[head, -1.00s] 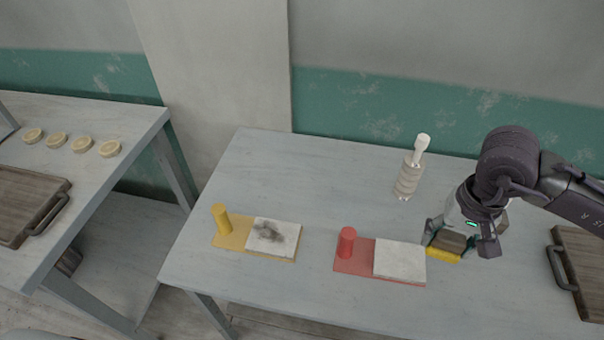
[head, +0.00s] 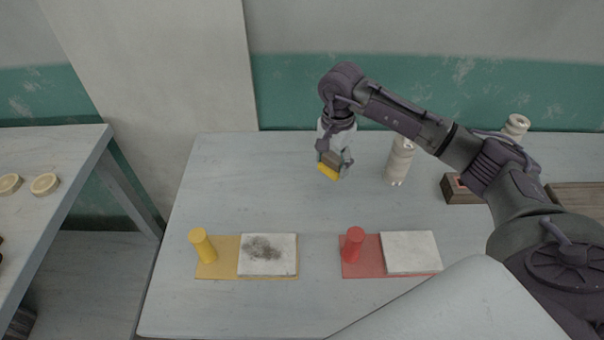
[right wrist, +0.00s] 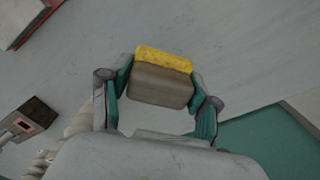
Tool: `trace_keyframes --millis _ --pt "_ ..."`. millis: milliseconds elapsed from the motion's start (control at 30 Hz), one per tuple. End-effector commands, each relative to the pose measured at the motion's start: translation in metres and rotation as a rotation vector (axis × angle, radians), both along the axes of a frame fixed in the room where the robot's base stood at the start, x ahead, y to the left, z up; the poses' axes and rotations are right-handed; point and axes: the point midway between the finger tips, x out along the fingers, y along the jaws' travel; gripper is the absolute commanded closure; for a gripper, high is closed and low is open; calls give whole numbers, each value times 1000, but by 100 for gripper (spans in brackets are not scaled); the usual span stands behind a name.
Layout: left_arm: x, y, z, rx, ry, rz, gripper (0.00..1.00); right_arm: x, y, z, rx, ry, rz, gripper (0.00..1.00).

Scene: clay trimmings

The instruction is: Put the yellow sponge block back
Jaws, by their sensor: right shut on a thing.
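The yellow sponge block, a brown block with a yellow sponge face (head: 327,172), is in my right gripper (head: 334,166), above the back middle of the table. In the right wrist view the yellow sponge block (right wrist: 162,62) sits between the two teal fingers of the right gripper (right wrist: 162,92), which are shut on it. The yellow mat (head: 219,268) holds a yellow peg (head: 202,246) and a white tile (head: 268,254) with a dark smudge. The red mat (head: 360,269) holds a red peg (head: 353,245) and a clean-looking white tile (head: 410,252). My left gripper is out of view.
A ribbed pale bottle-like thing (head: 399,163) stands right of the gripper, partly behind my arm. A dark box with a red inset (head: 458,188) lies farther right. A brown board (head: 580,196) is at the right edge. The table's left back is clear.

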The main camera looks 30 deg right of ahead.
Motion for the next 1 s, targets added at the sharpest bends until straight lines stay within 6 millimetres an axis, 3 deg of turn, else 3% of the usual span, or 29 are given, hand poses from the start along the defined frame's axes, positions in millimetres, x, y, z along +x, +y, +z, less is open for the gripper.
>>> trace_keyframes --millis 100,333,467,733,1000 --pt "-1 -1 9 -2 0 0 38 21 20 -14 5 2 2 82" --pt "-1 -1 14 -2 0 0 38 45 40 -34 1 0 2 82" --pt "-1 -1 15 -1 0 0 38 47 41 -40 -1 1 2 82" --pt "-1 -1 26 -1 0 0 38 47 42 -74 0 2 2 82" --pt "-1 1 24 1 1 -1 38 47 41 -78 -1 -1 3 82"
